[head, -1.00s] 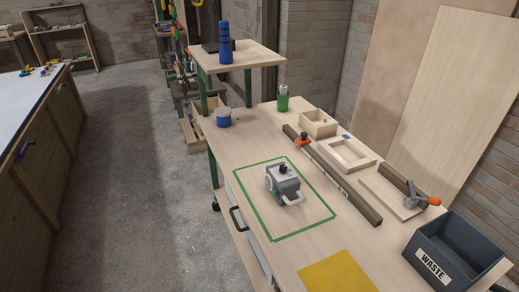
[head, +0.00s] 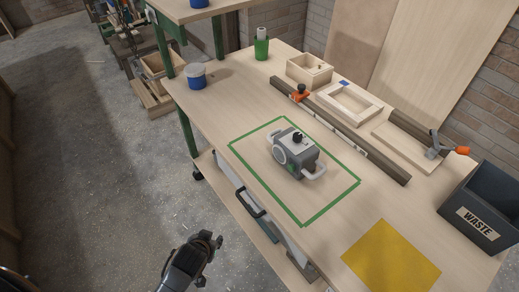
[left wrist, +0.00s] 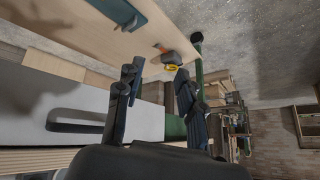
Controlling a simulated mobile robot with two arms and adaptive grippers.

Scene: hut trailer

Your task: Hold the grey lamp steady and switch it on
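The grey lamp (head: 295,157) sits upright on the workbench inside a green taped rectangle (head: 246,164). It has a dark knob (head: 297,137) on its top, a round lens-like disc on its left side and a pale handle (head: 315,173) at its front right. My left gripper (head: 212,243) is low in front of the bench, left of and below the lamp, apart from it. In the left wrist view my left gripper (left wrist: 158,70) has its two fingers spread with nothing between them. The lamp is not clearly seen there. My right gripper is not in view.
A drawer handle (head: 250,204) sticks out of the bench front near my left gripper. A yellow sheet (head: 390,262), a waste bin (head: 482,208), a long bar (head: 345,132) and a blue-and-white pot (head: 196,76) surround the lamp at a distance. Bench around the lamp is clear.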

